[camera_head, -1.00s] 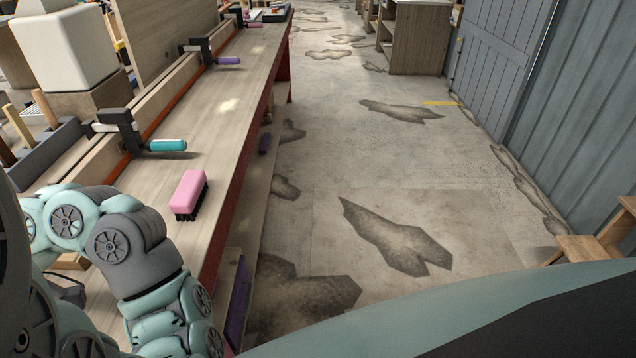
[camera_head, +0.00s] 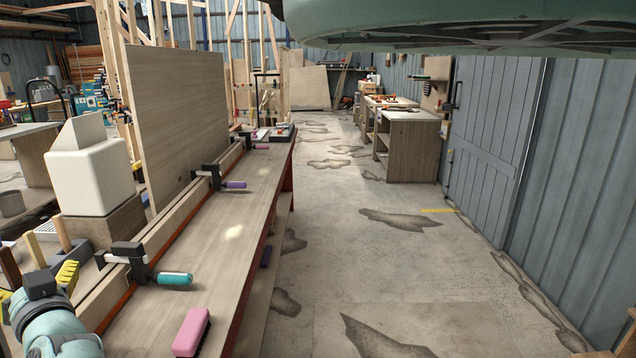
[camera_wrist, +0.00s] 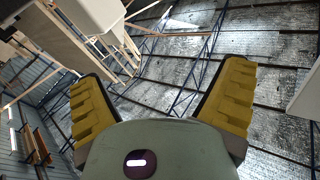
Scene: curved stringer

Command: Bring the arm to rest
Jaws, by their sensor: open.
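My gripper (camera_head: 38,283) is at the lower left of the head view, with yellow ridged finger pads pointing up. It is left of the workbench (camera_head: 225,262), near the wooden pegs. In the wrist view my gripper (camera_wrist: 165,105) has its two yellow fingers wide apart with nothing between them. That view looks up at the roof and its beams. A pale green-grey part of my own body hangs across the top right of the head view.
On the bench are a pink brush (camera_head: 191,333), a clamp with a teal handle (camera_head: 174,278) and one with a purple handle (camera_head: 235,184). The floor (camera_head: 370,270) right of the bench is clear.

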